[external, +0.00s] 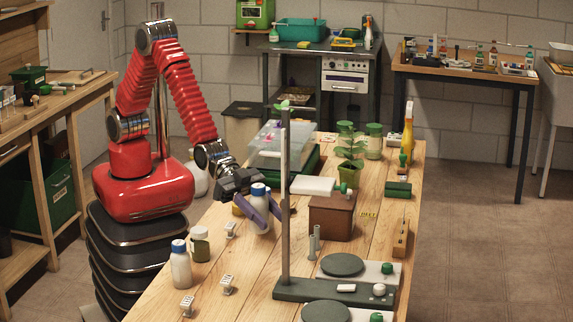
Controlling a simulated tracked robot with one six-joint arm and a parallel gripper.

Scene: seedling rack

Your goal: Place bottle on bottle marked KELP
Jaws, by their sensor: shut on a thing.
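My gripper (260,213) is shut on a white bottle with a blue cap (259,195), its purple fingers on either side of it. The held bottle is roughly upright over the near-left part of the wooden table; I cannot tell whether its base touches the top. Another white bottle with a blue cap (181,268) stands upright near the left table edge, in front of and left of my gripper. A green jar with a pale lid (200,246) stands just right of it. No lettering is readable, so I cannot tell which bottle is marked KELP.
Round-plate scales (343,265) fill the front right.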

